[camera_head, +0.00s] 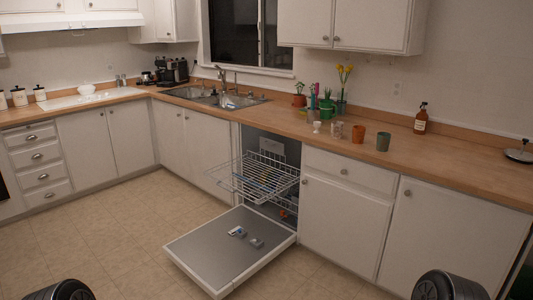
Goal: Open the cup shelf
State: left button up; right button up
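A dishwasher stands in the lower cabinets, with its door (225,254) folded down flat. Its upper wire rack (232,180) is pulled far out over the door, and it looks mostly empty. A lower rack (272,213) shows partly inside the dark cavity. The rack looks like the cup shelf, but no label confirms it. Two small packets (237,231) lie on the lowered door. Only rounded dark parts of my arms show at the bottom left and bottom right corners, apart from the rack. Neither gripper's fingers are in view.
Closed white cabinets (343,225) flank the dishwasher. The tiled floor (110,240) left of the door is clear.

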aim_at(275, 148)
jog(key=i+z, duration=0.25)
jog(key=i, duration=0.25)
jog(key=i+z, duration=0.25)
jog(key=i, duration=0.25)
jog(key=i+j+z, duration=0.2)
jog(key=i, duration=0.3)
jog(key=i+j+z, duration=0.25)
jog(key=i, duration=0.2)
jog(key=i+j+z, duration=0.25)
jog(key=i+j, duration=0.1)
jog(key=i, duration=0.1)
